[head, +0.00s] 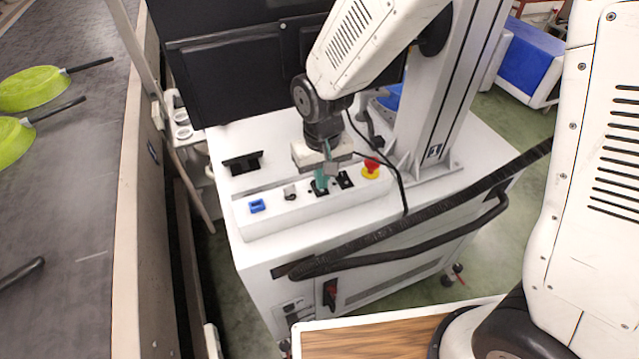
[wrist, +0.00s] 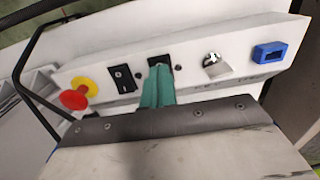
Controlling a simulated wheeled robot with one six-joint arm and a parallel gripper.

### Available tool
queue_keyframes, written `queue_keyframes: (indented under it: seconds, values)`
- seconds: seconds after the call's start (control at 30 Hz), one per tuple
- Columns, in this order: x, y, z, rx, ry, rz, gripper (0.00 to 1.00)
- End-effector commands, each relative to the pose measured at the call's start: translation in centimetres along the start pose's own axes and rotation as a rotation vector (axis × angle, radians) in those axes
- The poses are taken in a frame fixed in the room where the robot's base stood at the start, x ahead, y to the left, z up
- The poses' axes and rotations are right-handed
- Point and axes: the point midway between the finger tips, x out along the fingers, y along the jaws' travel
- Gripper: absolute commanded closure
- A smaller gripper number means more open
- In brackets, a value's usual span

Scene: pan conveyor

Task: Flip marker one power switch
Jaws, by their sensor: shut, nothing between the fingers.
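A white control box (head: 270,220) on the white cabinet carries two black rocker switches. One black switch (head: 345,180) is bare, and it also shows in the wrist view (wrist: 122,78). The other black switch (wrist: 160,62) is partly hidden behind my gripper's teal fingers. My gripper (head: 321,184) is shut and empty, its fingertips pointing down at that switch; I cannot tell whether they touch it. In the wrist view my gripper (wrist: 158,80) overlaps the switch's lower part. I cannot read any label saying which switch is marker one's.
A red stop button (head: 371,167) on a yellow base stands right of the switches. A silver knob (head: 290,192) and a blue socket (head: 257,205) lie to the left. A black handle bar (head: 400,255) runs along the cabinet's front. The conveyor (head: 60,190) with green pans is far left.

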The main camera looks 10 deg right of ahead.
Motion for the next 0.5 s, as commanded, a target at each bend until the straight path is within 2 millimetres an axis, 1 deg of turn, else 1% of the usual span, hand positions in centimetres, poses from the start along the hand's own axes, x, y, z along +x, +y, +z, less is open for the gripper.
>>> queue_keyframes:
  seconds: [0.03,0.5]
  values:
    - [-0.5,0.0,0.0,0.000,0.002,0.000,1.00]
    - [-4.3,0.0,0.0,0.000,0.002,0.000,1.00]
